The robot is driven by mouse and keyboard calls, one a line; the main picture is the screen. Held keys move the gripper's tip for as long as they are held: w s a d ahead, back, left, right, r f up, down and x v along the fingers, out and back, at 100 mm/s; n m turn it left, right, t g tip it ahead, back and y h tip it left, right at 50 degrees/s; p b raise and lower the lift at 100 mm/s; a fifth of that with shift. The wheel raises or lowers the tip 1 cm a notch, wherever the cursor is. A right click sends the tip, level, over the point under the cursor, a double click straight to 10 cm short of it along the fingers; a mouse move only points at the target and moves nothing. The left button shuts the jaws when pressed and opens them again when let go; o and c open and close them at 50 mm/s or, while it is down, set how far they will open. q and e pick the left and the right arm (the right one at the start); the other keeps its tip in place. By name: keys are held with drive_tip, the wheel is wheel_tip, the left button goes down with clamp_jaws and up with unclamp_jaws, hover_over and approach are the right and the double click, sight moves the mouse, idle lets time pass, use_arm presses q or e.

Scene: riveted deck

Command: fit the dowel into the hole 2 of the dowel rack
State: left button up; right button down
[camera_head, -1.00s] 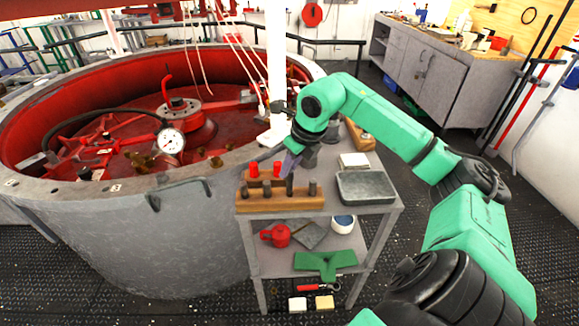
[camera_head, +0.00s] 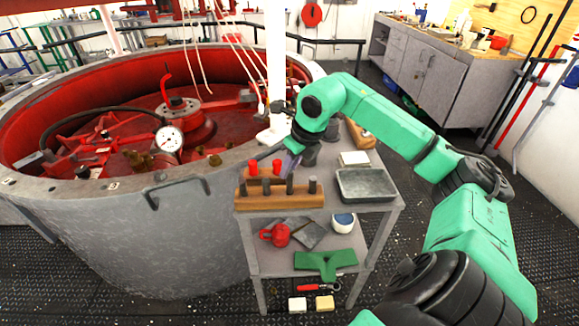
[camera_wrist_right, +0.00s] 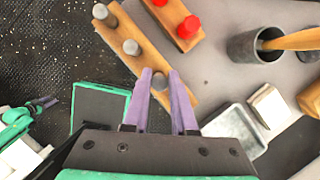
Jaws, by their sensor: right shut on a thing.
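The dowel rack (camera_head: 254,204) is a long wooden block with several grey dowels standing along it, at the front of the cart top. It runs diagonally in the right wrist view (camera_wrist_right: 181,100). My right gripper (camera_head: 289,170), with purple fingers, is over the rack, right of its middle. It is shut on a grey dowel (camera_head: 289,186), whose end also shows between the fingertips in the wrist view (camera_wrist_right: 160,84). The held dowel looks upright in line with the rack. I cannot tell how deep it sits, as the fingers hide its lower part.
A second wooden block with red pegs (camera_head: 253,169) stands just behind the rack. A grey tray (camera_head: 366,184) and a pale block (camera_head: 354,158) are to the right. A grey cup (camera_wrist_right: 252,47) holding a wooden handle is close by. The large red-lined tank (camera_head: 190,240) borders the left.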

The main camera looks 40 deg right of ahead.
drive_tip(key=shift+f+b, duration=1.15)
drive_tip(key=shift+f, duration=0.15)
idle(0.5)
drive_tip(key=c, duration=0.6)
unclamp_jaws()
drive_tip(key=shift+c, duration=0.2)
drive_tip(key=shift+s+d+r, duration=0.1)
drive_tip(key=shift+s+r, duration=0.05)
drive_tip(key=shift+r, duration=0.3)
drive_tip(key=p+v, duration=0.1)
drive_tip(key=v, duration=1.2)
drive_tip(key=shift+s+r, duration=0.25)
drive_tip(key=shift+r, duration=0.05)
